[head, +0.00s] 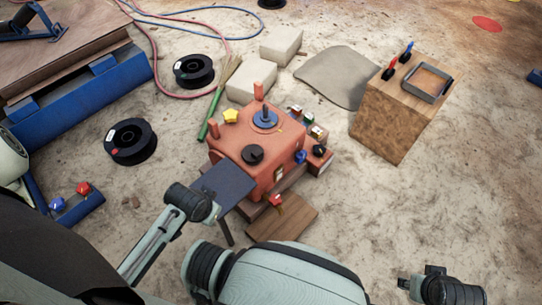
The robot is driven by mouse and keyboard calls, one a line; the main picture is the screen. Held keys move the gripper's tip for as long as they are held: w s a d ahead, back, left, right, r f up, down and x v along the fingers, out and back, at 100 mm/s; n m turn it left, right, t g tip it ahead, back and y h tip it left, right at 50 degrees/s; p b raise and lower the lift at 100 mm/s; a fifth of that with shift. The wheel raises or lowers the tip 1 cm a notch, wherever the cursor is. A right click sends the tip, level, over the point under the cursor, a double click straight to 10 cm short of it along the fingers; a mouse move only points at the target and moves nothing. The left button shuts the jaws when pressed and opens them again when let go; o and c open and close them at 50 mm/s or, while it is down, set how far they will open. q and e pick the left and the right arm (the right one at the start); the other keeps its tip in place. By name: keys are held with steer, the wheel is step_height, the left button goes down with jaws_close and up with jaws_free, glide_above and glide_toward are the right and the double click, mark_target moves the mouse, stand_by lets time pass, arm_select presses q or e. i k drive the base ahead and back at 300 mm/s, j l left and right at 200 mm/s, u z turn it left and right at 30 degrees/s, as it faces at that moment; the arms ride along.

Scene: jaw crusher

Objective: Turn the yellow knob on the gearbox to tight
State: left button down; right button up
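The red-orange gearbox (250,165) stands on the sandy ground near the middle of the head view. A yellow knob (231,116) sits on its top at the far left corner. A black knob (253,154) is on its near top side, and a blue round fitting with an upright shaft (265,118) is on top. My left arm's dark end (190,201) is left of and nearer than the gearbox, apart from the yellow knob. My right arm's dark end (440,287) is low at the right, far from the gearbox. Finger openings cannot be made out on either.
A dark plate (225,184) stands close to the gearbox's near left side. Pale blocks (251,80), black spools (131,141) and hoses lie behind and left. A wooden box (393,122) stands right.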

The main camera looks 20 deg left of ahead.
mark_target(231, 115)
steer(key=k+j, duration=0.1)
steer(key=j, duration=2.6)
steer(key=k, duration=0.05)
